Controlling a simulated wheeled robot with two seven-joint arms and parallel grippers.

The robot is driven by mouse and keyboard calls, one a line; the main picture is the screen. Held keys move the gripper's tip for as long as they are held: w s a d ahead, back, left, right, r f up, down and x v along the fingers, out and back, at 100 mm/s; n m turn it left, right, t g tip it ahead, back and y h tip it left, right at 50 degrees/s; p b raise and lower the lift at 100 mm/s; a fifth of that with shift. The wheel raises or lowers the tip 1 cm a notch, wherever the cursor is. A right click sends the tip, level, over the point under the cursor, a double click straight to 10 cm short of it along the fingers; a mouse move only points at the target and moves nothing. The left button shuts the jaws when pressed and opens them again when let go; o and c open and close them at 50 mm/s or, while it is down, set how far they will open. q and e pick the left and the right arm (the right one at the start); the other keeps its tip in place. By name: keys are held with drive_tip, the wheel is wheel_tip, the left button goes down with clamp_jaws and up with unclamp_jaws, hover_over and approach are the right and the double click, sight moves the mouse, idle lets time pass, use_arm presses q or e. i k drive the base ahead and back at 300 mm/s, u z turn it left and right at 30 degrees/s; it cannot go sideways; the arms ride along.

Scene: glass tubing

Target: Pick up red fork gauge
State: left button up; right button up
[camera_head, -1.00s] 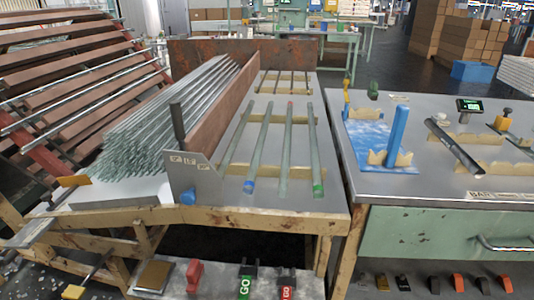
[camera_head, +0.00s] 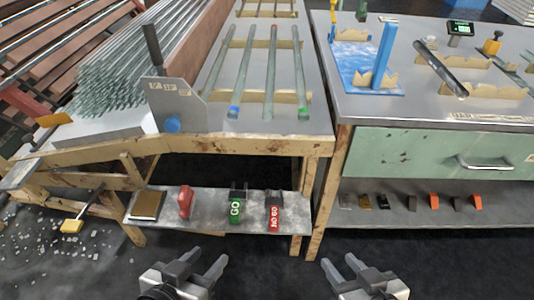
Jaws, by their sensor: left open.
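The red fork gauge (camera_head: 274,212), marked "NO GO", lies on the low grey shelf (camera_head: 213,217) under the front edge of the left table. Its dark end points away from me. A green gauge (camera_head: 236,207) marked "GO" lies just left of it. My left gripper (camera_head: 207,258) is open and empty, low in the view, in front of the shelf and left of the red gauge. My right gripper (camera_head: 341,261) is also open and empty, to the right of the red gauge. Neither gripper touches a gauge.
A smaller red object (camera_head: 186,201) and a brown-topped block (camera_head: 147,206) sit further left on the shelf. The wooden table frame (camera_head: 230,144) stands above the shelf. Glass tubes (camera_head: 270,75) lie on the tabletop. A right-hand bench has a green drawer (camera_head: 410,150).

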sight(275, 205)
drive_tip(key=z, duration=1.9)
drive_tip(key=i, duration=0.9)
drive_tip(key=u, duration=2.55)
